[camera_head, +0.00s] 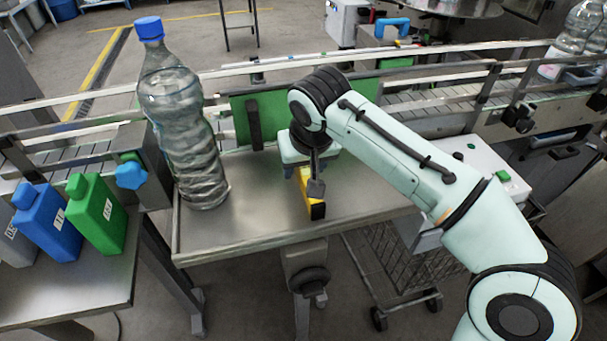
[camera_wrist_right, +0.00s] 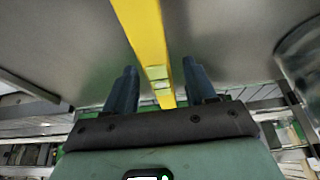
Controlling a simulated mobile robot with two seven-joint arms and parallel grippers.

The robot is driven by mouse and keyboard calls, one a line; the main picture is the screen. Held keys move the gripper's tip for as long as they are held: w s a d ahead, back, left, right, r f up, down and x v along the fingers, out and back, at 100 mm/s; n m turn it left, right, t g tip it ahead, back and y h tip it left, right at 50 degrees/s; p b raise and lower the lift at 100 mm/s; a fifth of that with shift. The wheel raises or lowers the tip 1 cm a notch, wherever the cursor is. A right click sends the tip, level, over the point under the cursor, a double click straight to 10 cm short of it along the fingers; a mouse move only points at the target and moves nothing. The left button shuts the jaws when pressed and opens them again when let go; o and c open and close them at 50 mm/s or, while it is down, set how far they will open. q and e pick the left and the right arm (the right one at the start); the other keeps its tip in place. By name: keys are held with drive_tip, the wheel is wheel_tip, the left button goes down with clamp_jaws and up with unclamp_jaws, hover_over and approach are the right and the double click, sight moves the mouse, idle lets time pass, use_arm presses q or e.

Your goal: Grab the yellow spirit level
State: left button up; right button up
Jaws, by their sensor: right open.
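The yellow spirit level (camera_head: 304,184) lies on the metal table (camera_head: 250,228), partly hidden under my right gripper (camera_head: 314,178) in the head view. Its near end is black. In the right wrist view, the yellow level (camera_wrist_right: 146,38) runs from the top edge down between the two dark fingers of my right gripper (camera_wrist_right: 158,88). The fingers are open, one on each side of the level, with a gap on both sides. I cannot tell how far above the table the fingertips are. My left gripper is not in view.
A large clear bottle with a blue cap (camera_head: 180,115) stands on the table to the left of the level. A green panel (camera_head: 240,118) and the conveyor (camera_head: 430,102) are behind. Blue (camera_head: 48,222) and green (camera_head: 98,215) jugs stand on another table at left.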

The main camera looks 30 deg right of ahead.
drive_tip(key=shift+w+f, duration=0.15)
drive_tip(key=shift+f, duration=0.1)
drive_tip(key=shift+r, duration=0.1)
clamp_jaws()
